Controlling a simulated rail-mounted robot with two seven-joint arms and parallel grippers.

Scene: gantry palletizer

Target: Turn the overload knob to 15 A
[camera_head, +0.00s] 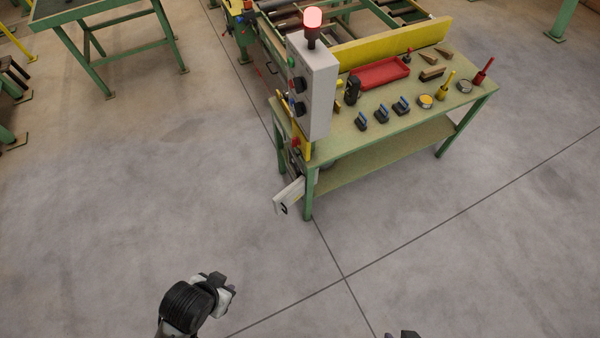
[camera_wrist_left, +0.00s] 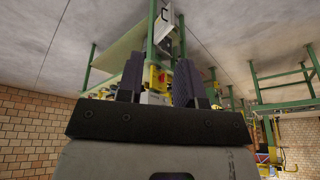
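A grey control box (camera_head: 317,88) with a lit red lamp (camera_head: 313,18) stands upright at the near left corner of the green workbench. On its left face are a green button (camera_head: 291,62), an upper black knob (camera_head: 297,85) and a lower black knob (camera_head: 298,108). Their markings are too small to read, so I cannot tell which is the overload knob or its setting. My left gripper (camera_head: 224,288) is above the floor, well short of the box. In the left wrist view its fingers (camera_wrist_left: 158,72) are apart and empty. Only a dark tip of my right arm (camera_head: 403,334) shows.
The workbench (camera_head: 460,97) holds a red tray (camera_head: 379,73), several blue-and-black clamp-like items and small tools. A white panel (camera_head: 288,196) juts out low at the bench's near left corner. A green table (camera_head: 95,20) stands at upper left. The floor between is clear.

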